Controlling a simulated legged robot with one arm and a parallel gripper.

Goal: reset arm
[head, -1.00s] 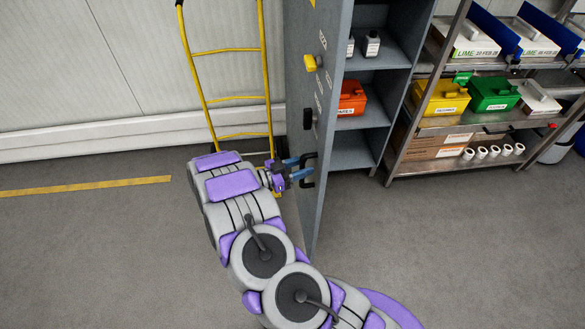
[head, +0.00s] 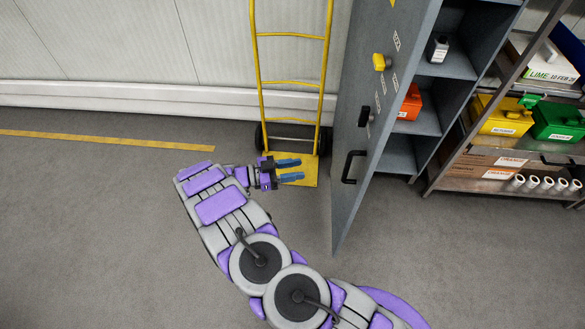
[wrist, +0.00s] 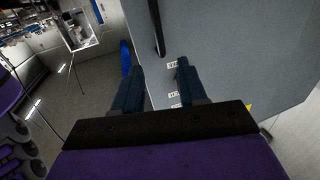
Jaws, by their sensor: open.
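My arm stretches forward over the grey floor in the head view. My gripper (head: 289,171) is open and empty, its two blue fingers apart and pointing right, with a gap to the cabinet door. In the wrist view the fingers (wrist: 157,90) stand apart with nothing between them. The door's grey face (wrist: 230,50) also fills the right of the wrist view.
A yellow hand truck (head: 291,88) stands against the wall behind my gripper. A rack at the right holds a yellow box (head: 502,117) and a green box (head: 558,121). Floor at the left is clear.

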